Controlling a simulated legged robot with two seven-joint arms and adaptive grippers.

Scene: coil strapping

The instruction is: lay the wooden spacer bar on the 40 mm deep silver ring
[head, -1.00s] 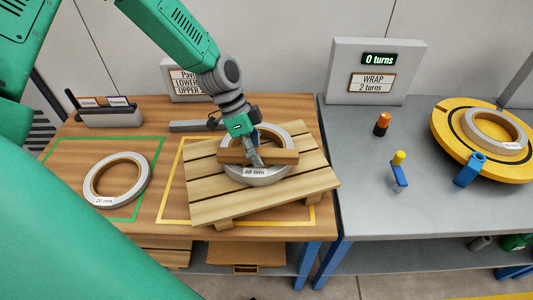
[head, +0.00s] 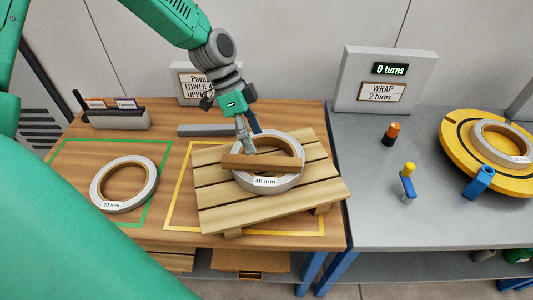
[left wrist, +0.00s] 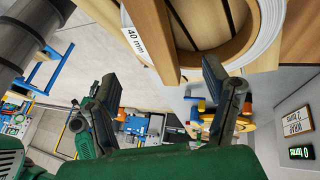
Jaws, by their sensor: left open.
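The 40 mm silver ring (head: 267,183) lies flat on the slatted wooden pallet (head: 213,209); its label also shows in the left wrist view (left wrist: 134,42). The wooden spacer bar (head: 261,164) lies across the top of the ring, spanning its opening; it also shows in the left wrist view (left wrist: 152,40). My left gripper (head: 248,142) is open and empty, just above and behind the bar, with its fingers apart from it; the left wrist view shows both spread fingers (left wrist: 222,100). My right gripper is not in view.
A 20 mm ring (head: 124,184) lies in the green outlined area at left. A grey bar (head: 204,130) lies behind the pallet. On the grey table at right are a yellow turntable (head: 458,152) with another ring, a blue-yellow tool (head: 408,185) and an orange-topped beacon (head: 391,133).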

